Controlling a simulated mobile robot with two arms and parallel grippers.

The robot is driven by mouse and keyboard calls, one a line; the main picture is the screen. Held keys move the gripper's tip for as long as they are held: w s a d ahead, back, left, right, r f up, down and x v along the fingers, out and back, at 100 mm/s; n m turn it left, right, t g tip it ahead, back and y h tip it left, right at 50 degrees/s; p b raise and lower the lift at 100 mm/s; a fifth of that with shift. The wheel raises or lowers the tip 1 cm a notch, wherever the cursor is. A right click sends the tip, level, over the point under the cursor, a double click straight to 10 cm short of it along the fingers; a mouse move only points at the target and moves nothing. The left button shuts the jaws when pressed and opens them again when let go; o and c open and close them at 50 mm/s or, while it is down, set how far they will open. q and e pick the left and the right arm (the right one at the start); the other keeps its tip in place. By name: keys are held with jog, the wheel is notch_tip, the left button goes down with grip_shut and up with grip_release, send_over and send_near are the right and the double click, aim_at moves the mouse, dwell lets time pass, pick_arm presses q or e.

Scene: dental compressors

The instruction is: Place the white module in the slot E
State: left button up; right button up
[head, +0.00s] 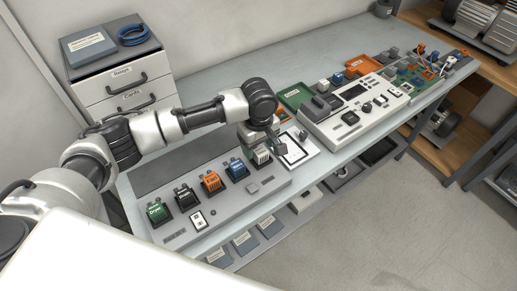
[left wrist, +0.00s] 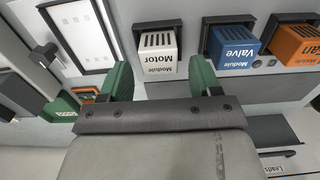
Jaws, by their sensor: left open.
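A white module (left wrist: 157,52) labelled "Module Motor" sits in a black holder at the end of the row, beside the blue module (left wrist: 231,48). It also shows in the head view (head: 261,157), partly behind my arm. My left gripper (left wrist: 161,79) is open, with one green fingertip on each side of the white module's near end; I cannot tell whether they touch it. In the head view my left gripper (head: 273,147) is over the right end of the grey panel (head: 225,205). No slot letter is readable.
Green (head: 157,211), orange (head: 211,183) and blue modules stand in the panel's row. A framed white sheet (head: 296,150) lies right of the panel. A white device (head: 350,112) stands farther right. A drawer cabinet (head: 115,70) is behind at left.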

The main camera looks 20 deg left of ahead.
aim_at(259, 148)
pick_arm(q)
notch_tip(259, 148, up, 10)
jog(key=shift+b, duration=0.45)
